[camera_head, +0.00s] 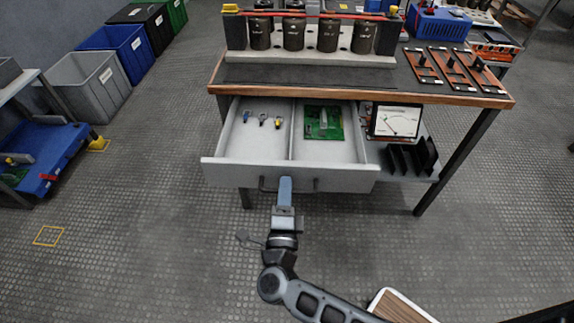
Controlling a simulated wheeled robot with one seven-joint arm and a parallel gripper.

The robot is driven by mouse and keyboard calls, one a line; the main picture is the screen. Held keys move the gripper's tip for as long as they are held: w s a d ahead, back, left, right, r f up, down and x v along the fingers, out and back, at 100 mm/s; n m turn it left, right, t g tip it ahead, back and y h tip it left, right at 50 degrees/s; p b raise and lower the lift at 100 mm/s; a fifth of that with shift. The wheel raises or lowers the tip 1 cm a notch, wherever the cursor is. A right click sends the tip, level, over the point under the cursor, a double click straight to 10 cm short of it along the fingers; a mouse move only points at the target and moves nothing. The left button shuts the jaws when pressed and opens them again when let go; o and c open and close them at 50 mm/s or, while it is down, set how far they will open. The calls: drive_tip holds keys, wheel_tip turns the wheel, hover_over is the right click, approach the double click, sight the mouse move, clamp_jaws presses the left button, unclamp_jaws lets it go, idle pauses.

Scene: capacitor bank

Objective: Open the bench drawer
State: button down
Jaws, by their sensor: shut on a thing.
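The bench drawer (344,179) is a light grey drawer under the dark bench top (320,78), and it stands well out from the bench. Its front bears a dark bar handle (306,190). My gripper (285,184) is at the middle of the drawer front, shut on the handle, and hides part of it. Inside, the left compartment holds several small connectors (262,118). The right compartment holds a green circuit board (323,123).
A row of dark capacitors (294,33) stands on the bench. A meter (396,121) sits below the top, right of the drawer. Bins, including a grey one (88,82), line the left. A wood-topped thing (398,308) is at the bottom right. Floor left of my arm is clear.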

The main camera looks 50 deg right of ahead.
drive_tip(key=r+v, duration=0.1)
drive_tip(key=v, duration=0.5)
drive_tip(key=shift+s, duration=0.1)
drive_tip(key=c, duration=1.3)
unclamp_jaws()
drive_tip(key=shift+r, duration=0.1)
drive_tip(key=shift+o, duration=0.2)
drive_tip(key=shift+a, duration=0.1)
drive_tip(key=v, duration=0.7)
drive_tip(key=shift+s+a+b, duration=0.25)
drive_tip(key=shift+a+b, duration=0.05)
drive_tip(key=shift+b, duration=0.15)
drive_tip(key=s+r+n+t+y+p, duration=0.1)
drive_tip(key=s+r+n+y+p, duration=0.3)
drive_tip(key=s+r+n+y, duration=0.4)
drive_tip(key=s+d+r+n+t+y+p, duration=0.1)
drive_tip(key=s+r+n+y+p, duration=0.4)
drive_tip(key=r+n, duration=1.4)
drive_tip(key=s+n+y, duration=0.1)
drive_tip(key=s+y, duration=0.2)
drive_tip(key=s, duration=0.3)
drive_tip(key=shift+s, duration=0.3)
